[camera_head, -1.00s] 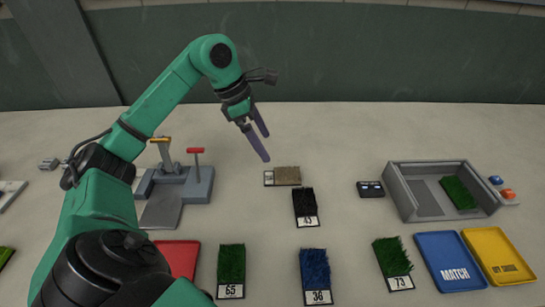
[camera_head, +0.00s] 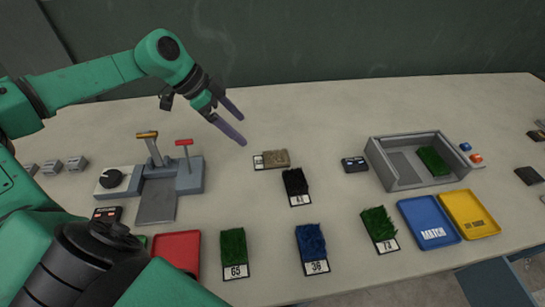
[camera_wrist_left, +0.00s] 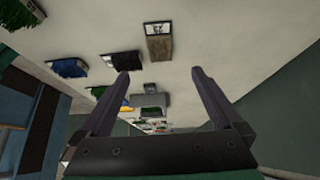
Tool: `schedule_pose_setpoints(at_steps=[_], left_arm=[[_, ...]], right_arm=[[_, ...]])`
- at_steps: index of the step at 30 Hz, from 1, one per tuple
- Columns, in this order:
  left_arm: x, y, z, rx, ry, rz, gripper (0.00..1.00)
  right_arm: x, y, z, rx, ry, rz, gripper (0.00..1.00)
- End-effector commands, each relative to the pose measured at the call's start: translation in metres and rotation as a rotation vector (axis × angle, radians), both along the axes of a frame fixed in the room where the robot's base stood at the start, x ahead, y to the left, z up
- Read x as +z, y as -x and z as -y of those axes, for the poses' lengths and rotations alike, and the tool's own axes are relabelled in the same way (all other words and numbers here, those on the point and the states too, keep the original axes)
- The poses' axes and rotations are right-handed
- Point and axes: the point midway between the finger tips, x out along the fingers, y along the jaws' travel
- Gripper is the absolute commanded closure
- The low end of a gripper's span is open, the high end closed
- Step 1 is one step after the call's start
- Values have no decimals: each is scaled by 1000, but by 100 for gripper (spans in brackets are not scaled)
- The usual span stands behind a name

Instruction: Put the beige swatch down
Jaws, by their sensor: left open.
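The beige swatch (camera_head: 276,158) lies flat on the table with its label at its left end. It also shows in the left wrist view (camera_wrist_left: 159,48), beyond my open fingers. My left gripper (camera_head: 237,122) is open and empty, above and to the left of the beige swatch in the head view, apart from it. The gripper also shows in the left wrist view (camera_wrist_left: 160,75) with nothing between its fingers. My right gripper is not in view.
A black swatch (camera_head: 294,182) lies just below the beige one. Green swatch 65 (camera_head: 233,246), blue swatch 36 (camera_head: 311,241) and green swatch 73 (camera_head: 378,222) lie nearer. A grey bin (camera_head: 387,168), blue MATCH tray (camera_head: 418,213), yellow tray (camera_head: 470,207) and lever device (camera_head: 187,176) stand around.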

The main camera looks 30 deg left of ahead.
Motion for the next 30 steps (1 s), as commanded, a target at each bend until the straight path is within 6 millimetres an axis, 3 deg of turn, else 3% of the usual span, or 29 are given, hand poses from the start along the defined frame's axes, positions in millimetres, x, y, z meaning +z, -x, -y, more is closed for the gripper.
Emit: schedule_pose_setpoints(at_steps=[6,22,30], left_arm=[[-29,-13,20,-5,11,2,0],[-110,-41,56,-6,3,3,0],[-119,-43,59,-6,-2,2,0]], right_arm=[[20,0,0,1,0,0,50],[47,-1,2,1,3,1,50],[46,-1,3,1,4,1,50]])
